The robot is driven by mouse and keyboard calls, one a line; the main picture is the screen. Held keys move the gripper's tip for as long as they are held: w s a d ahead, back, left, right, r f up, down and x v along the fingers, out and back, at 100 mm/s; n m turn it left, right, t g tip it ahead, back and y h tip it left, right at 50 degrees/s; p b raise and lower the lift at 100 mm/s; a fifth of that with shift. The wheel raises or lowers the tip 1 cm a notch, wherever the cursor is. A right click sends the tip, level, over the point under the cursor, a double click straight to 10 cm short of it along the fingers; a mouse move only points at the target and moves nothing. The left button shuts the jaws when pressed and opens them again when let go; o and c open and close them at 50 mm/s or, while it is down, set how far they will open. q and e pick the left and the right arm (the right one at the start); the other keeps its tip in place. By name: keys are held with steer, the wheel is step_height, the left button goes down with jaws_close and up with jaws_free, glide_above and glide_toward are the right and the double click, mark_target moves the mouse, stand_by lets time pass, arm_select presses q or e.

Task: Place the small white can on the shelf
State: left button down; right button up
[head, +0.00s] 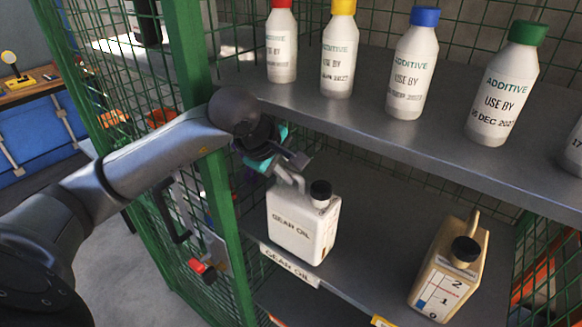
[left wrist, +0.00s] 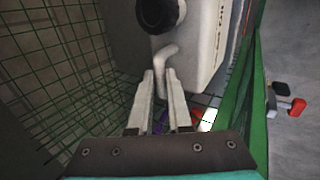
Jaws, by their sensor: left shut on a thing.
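The small white can (head: 302,232) has a black cap and the words GEAR OIL on its front. It is upright at the front left of the lower shelf (head: 372,235), just above the GEAR OIL label (head: 290,267). I cannot tell whether its base touches the shelf. My left gripper (head: 290,168) is shut on the can's handle from above and behind-left. In the left wrist view the fingers (left wrist: 163,88) close on the handle (left wrist: 165,58), with the can (left wrist: 205,40) beyond. My right gripper is not in view.
A tan can (head: 448,270) stands to the right on the lower shelf, with bare shelf between. The upper shelf (head: 350,125) holds several additive bottles (head: 412,65) above. A green cage post (head: 232,215) and mesh stand close on the left.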

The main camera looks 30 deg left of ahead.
arm_select(q)
steer(key=shift+w+d+r, duration=0.1)
steer(key=shift+w+r, duration=0.1)
steer(key=shift+w, duration=0.25)
steer(key=shift+f+p, duration=0.3)
steer(key=shift+f, duration=0.15)
steer(key=shift+f, duration=0.1)
steer(key=c, duration=0.8)
jaws_free()
steer(key=shift+s, duration=0.1)
steer(key=shift+c, duration=0.2)
